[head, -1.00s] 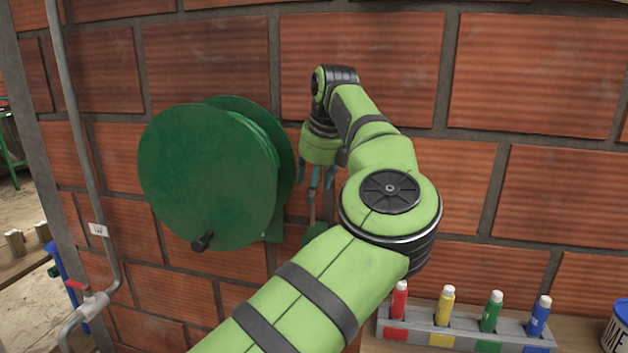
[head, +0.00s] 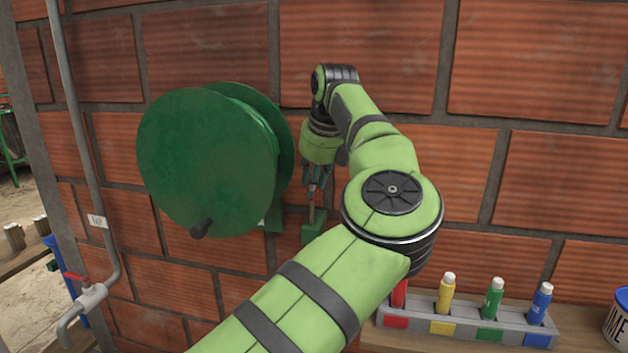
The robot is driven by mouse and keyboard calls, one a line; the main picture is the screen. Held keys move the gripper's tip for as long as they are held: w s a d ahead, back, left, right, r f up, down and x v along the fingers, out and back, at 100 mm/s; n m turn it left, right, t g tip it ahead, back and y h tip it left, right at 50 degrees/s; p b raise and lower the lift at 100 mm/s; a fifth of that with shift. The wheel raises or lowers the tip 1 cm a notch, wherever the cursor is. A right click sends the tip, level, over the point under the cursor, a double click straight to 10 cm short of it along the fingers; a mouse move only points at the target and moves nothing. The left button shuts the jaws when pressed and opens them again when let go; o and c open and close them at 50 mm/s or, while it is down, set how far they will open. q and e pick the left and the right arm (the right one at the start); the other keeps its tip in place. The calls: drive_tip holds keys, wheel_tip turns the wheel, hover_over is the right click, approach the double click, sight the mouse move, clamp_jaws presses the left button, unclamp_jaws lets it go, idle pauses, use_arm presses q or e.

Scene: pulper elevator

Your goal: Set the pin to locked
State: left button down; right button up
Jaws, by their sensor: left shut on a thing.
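The fingers hide the top of the rod. I cannot read whether the pin is locked. My right gripper is not in view.
A pipe with a red-handled valve (head: 90,294) runs down the left. My left arm crosses the lower middle.

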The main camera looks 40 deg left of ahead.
use_arm(q)
drive_tip(key=c, duration=1.2)
unclamp_jaws()
drive_tip(key=shift+f, duration=0.25)
drive_tip(key=shift+o, duration=0.9)
drive_tip(key=shift+w+a+f, duration=0.1)
drive_tip(key=shift+w+a, duration=0.05)
drive_tip(key=shift+a, duration=0.05)
drive_tip(key=v, duration=1.2)
drive_tip(key=shift+f, duration=0.1)
